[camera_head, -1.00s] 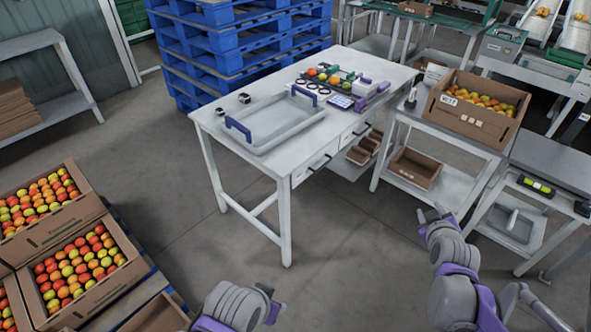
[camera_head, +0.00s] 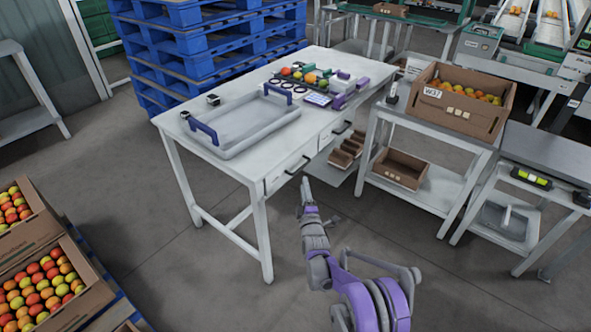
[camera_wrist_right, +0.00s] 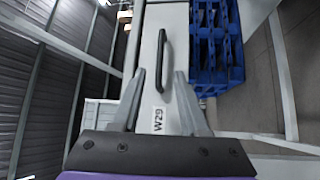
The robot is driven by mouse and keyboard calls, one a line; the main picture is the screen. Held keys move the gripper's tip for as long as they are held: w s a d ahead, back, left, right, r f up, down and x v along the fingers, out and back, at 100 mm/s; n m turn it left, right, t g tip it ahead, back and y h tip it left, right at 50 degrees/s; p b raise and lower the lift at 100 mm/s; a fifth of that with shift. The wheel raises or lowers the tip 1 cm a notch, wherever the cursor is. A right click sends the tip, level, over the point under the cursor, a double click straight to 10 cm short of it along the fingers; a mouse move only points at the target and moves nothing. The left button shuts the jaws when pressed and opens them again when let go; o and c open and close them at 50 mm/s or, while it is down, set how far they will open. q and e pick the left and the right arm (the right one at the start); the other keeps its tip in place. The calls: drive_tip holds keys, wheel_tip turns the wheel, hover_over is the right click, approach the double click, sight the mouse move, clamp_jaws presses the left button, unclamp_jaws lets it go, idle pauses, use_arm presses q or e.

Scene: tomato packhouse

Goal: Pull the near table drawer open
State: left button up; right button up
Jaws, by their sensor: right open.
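The near table drawer (camera_head: 280,175) is in the right-facing side of the white worktable, towards its front corner. Its front looks flush with the table. Its dark bar handle (camera_head: 297,165) shows beside my right gripper (camera_head: 306,186). In the right wrist view the handle (camera_wrist_right: 162,60) lies ahead between the two open fingers of my right gripper (camera_wrist_right: 160,76), above a label reading W29 on the pale drawer front (camera_wrist_right: 178,90). The fingers are empty, and I see no grip on the handle. My left gripper is not in view.
A grey tray (camera_head: 240,150) with blue handles stands on the white table (camera_head: 180,135). A second drawer handle (camera_head: 342,127) is farther along. An open shelf with brown boxes (camera_head: 345,152) and a side table (camera_head: 430,140) stand right.

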sight(301, 168)
drive_tip(key=w, duration=0.3)
drive_tip(key=w+a+r+b, duration=0.1)
drive_tip(key=w, duration=0.5)
drive_tip(key=shift+w+a+r+b, duration=0.1)
drive_tip(key=shift+a+r+b, duration=0.1)
drive_tip(key=shift+b, duration=0.15)
clamp_jaws()
idle(1.0)
